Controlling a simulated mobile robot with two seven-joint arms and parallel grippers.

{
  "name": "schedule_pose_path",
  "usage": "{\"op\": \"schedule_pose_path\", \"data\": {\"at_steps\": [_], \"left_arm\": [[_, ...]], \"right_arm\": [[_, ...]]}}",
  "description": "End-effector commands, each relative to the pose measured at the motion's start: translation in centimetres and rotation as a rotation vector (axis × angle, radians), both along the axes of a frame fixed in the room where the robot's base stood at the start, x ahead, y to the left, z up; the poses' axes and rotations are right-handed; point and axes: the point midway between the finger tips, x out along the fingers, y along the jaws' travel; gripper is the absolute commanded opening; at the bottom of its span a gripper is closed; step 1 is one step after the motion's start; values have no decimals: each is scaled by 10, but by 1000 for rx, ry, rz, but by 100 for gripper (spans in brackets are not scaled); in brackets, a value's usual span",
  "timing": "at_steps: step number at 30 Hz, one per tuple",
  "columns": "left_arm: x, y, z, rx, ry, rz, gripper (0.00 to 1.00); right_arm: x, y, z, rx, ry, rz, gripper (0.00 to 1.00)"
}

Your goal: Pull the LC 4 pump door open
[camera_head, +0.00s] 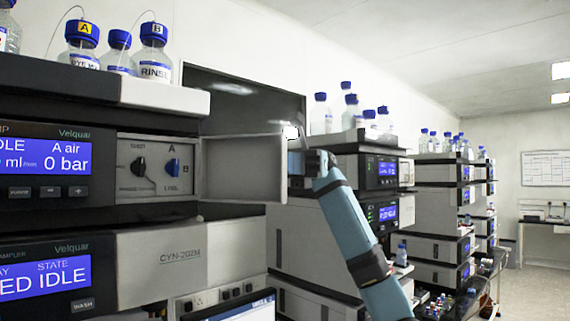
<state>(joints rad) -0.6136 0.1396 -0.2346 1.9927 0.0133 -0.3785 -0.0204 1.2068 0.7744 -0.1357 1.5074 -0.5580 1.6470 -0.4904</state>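The pump door (243,169) is a grey panel on the pump module (50,164). It stands swung open to the right, showing its plain inner side. The uncovered pump front (157,178) shows two dark knobs, marked with A and B at the right one. No LC 4 label is readable. My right gripper (295,144) is at the door's free right edge, and my blue arm comes up from the lower right. Its fingertips are small and partly hidden, so I cannot tell whether they grip or only touch the door. My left gripper is out of view.
Blue-capped bottles (155,52) stand on the stack's top tray (160,97). The sampler module (190,256) sits below the pump, with a laptop screen (237,308) in front. More instrument stacks (435,210) recede to the right. An aisle (535,285) is free at far right.

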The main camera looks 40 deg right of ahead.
Motion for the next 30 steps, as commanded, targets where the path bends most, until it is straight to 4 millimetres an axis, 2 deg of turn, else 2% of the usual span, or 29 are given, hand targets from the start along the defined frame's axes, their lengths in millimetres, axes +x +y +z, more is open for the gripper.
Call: {"op": "schedule_pose_path", "data": {"at_steps": [7, 11, 24, 30], "left_arm": [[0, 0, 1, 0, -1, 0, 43], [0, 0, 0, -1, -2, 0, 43], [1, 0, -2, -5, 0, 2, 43], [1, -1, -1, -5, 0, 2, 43]], "right_arm": [[0, -2, 0, 1, -2, 0, 15], [4, -15, 0, 2, 0, -2, 15], [29, -106, 1, 3, 0, -2, 15], [35, -129, 1, 1, 0, 0, 15]]}}
